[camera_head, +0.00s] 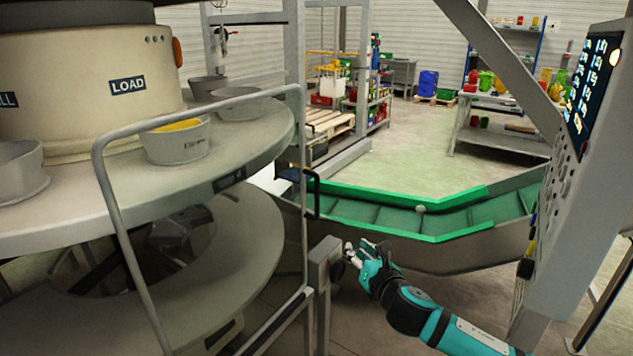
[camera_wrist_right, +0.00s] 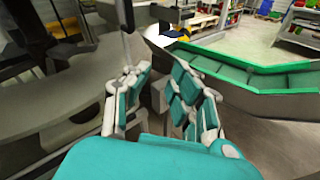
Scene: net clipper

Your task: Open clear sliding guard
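The clear sliding guard shows as a grey tube frame (camera_head: 200,112) in front of the round machine. Its pane is see-through and hard to make out. A black handle (camera_head: 314,194) is upright on the frame's right edge. My right gripper (camera_head: 357,254) is below and right of the handle, apart from it, beside a grey post (camera_head: 325,262). In the right wrist view, the right gripper's fingers (camera_wrist_right: 162,98) are spread with a gap between them and hold nothing. My left gripper is not in view.
A round two-tier table (camera_head: 225,165) with several grey bowls stands at left. A green conveyor (camera_head: 380,212) runs behind my right gripper. A control panel on a slanted column (camera_head: 570,190) is at right. Shelves stand at the back. Some floor is clear below the conveyor.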

